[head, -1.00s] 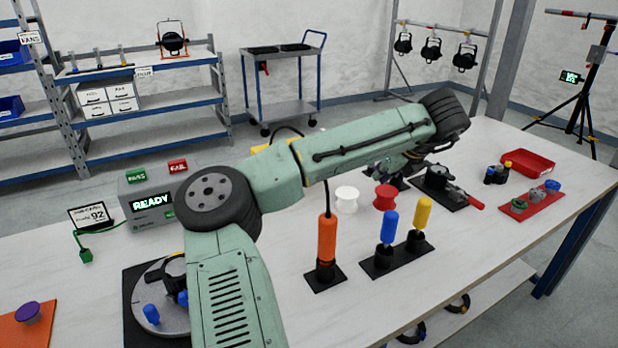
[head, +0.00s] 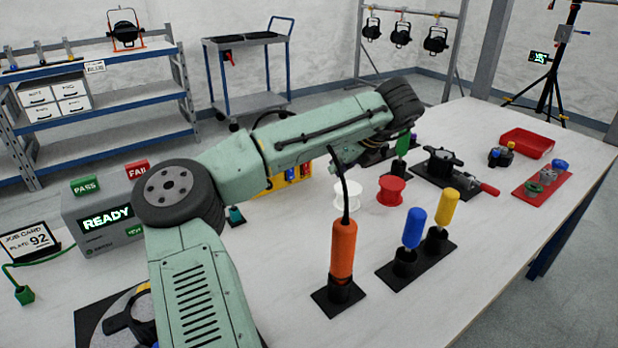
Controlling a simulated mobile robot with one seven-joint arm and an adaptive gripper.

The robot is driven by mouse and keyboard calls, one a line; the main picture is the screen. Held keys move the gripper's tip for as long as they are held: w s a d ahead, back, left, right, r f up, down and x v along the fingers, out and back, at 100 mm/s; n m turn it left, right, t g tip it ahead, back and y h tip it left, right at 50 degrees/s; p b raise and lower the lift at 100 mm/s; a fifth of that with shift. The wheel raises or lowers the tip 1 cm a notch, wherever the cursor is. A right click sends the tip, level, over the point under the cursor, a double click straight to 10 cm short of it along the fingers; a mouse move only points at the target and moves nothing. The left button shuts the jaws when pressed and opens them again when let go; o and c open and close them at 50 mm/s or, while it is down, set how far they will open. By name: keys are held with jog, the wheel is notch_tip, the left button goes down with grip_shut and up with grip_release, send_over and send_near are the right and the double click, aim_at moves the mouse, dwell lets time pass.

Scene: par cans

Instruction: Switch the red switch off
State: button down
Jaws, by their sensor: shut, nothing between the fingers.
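A yellow switch box (head: 276,183) stands on the table behind my arm. Small red and blue parts show on its front, but they are too small to tell which way the red switch is set. My forearm hides the top of the box. My gripper (head: 345,157) shows only in part, below the far end of my forearm and right of the box. It is shut and empty. Its fingertips are hard to make out, and I cannot tell whether it touches the box.
An orange screwdriver-like tool (head: 343,250), a blue-handled tool (head: 414,228) and a yellow-handled tool (head: 445,207) stand upright in front. A white spool (head: 347,196) and a red spool (head: 390,190) sit near the box. A grey READY unit (head: 105,220) stands left.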

aim_at(306, 168)
jog(key=b+x, duration=0.8)
jog(key=x, duration=0.2)
jog(key=shift+f+b, duration=0.3)
jog(key=shift+w+a, duration=0.65)
jog(key=shift+w, duration=0.3)
jog(key=shift+w+a+b, duration=0.35)
jog(key=shift+w+a, duration=0.1)
jog(key=shift+w, duration=0.2)
jog(key=shift+w+r, duration=0.1)
